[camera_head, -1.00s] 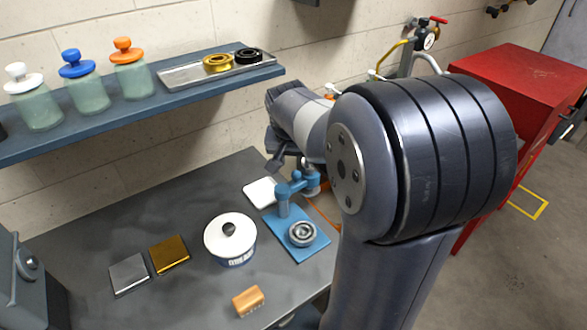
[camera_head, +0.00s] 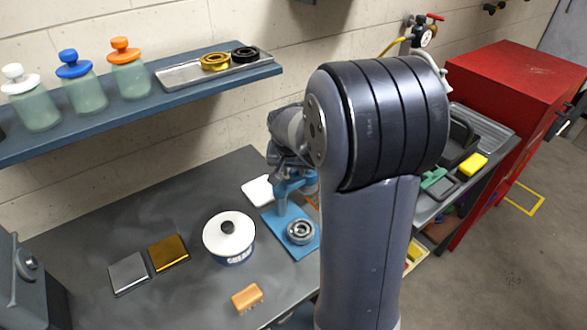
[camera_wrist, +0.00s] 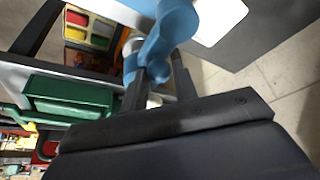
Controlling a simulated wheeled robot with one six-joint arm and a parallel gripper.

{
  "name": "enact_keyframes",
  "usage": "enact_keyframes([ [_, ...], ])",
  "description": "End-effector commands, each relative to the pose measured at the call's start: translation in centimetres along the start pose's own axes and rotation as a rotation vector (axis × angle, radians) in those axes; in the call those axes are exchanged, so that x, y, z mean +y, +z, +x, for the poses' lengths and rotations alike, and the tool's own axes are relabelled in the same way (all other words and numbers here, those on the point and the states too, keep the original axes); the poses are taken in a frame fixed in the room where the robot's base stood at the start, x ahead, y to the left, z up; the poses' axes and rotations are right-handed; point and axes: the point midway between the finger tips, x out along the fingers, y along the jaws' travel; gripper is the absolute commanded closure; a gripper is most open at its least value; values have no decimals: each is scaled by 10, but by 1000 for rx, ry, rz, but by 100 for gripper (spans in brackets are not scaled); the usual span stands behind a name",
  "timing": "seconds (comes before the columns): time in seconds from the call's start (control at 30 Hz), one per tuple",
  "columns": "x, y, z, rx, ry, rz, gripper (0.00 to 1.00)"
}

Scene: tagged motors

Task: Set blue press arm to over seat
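The blue press (camera_head: 307,248) stands on the dark bench, with a metal ring (camera_head: 300,231) on its seat. Its blue press arm (camera_head: 290,184) sits atop the post and points to the back right, away from over the seat. In the wrist view the press arm (camera_wrist: 170,28) enters from the top, its rounded end between my gripper's fingers (camera_wrist: 158,82). The fingers are apart, one on each side of that end; whether they touch it is unclear. In the head view my own arm hides most of my gripper.
A white pot (camera_head: 229,240), an orange-brown block (camera_head: 247,298), a gold plate (camera_head: 168,253) and a grey plate (camera_head: 128,273) lie left of the press. A white pad (camera_head: 257,191) lies behind it. A shelf (camera_head: 130,115) with jars hangs above. A red cabinet (camera_head: 520,80) stands right.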

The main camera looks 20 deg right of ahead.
Motion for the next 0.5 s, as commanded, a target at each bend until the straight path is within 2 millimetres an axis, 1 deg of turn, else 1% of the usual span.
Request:
enact_keyframes([
  [0.03,0,0,0,0,0,0,76],
  [0.3,0,0,0,0,0,0,98],
  [0.33,0,0,0,0,0,0,100],
  [0.5,0,0,0,0,0,0,100],
])
